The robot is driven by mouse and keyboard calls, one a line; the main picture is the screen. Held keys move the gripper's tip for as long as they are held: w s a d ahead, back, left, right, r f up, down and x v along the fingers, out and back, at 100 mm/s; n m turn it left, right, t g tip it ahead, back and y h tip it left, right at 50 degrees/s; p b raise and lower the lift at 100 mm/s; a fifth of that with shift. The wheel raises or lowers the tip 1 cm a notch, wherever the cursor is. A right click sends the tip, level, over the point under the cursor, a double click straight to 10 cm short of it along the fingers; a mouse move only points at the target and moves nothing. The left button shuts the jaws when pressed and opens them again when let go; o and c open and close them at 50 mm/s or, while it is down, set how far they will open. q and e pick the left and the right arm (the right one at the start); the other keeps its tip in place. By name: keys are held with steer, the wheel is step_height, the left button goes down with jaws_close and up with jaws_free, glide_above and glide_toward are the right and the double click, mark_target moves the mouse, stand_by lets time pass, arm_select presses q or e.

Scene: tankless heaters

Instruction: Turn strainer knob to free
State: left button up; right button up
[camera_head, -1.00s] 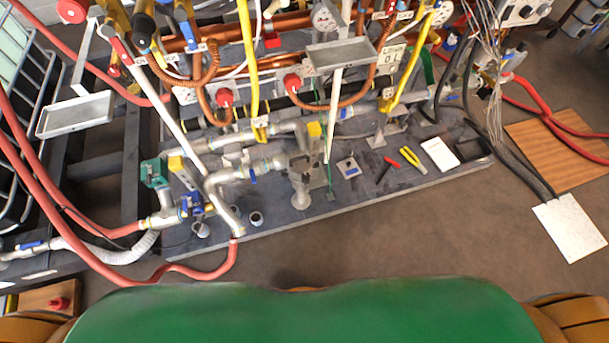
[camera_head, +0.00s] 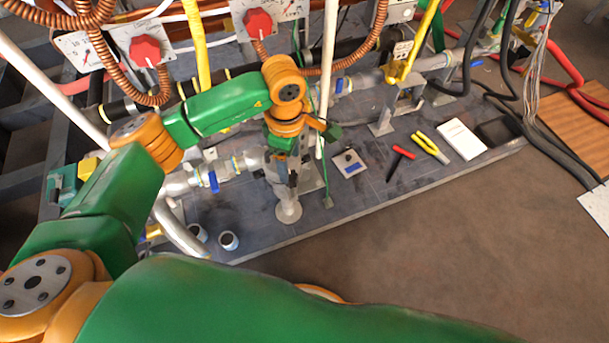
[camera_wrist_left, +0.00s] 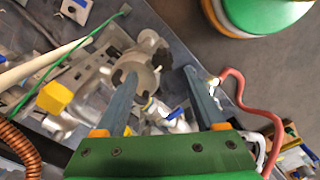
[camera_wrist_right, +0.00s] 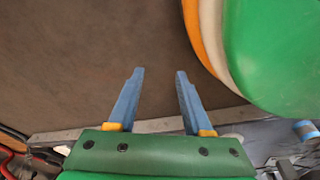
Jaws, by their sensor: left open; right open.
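The grey strainer shows in the left wrist view, with its round notched knob (camera_wrist_left: 138,72) beneath my left gripper (camera_wrist_left: 160,76). The left gripper is open; one blue finger overlaps the knob in that view, and the other stands over the gap to its right. I cannot tell whether it touches. In the head view my left gripper (camera_head: 284,172) points down over the strainer and hides its top; the strainer's round foot (camera_head: 288,211) shows below. My right gripper (camera_wrist_right: 159,73) is open and empty over bare brown floor.
Grey pipes with a blue-handled valve (camera_head: 213,181) lie left of the strainer. A thin white post (camera_head: 328,80) stands close to its right. A red-handled tool (camera_head: 402,155), yellow pliers (camera_head: 431,147) and a white box (camera_head: 461,139) lie on the dark platform. Floor in front is clear.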

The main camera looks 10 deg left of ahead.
mark_target(291, 175)
arm_select(q)
steer(key=f, duration=0.4)
steer(key=f+b, duration=0.1)
steer(key=f, duration=0.1)
steer(key=shift+s, duration=0.25)
steer(key=shift+d, duration=0.1)
jaws_close()
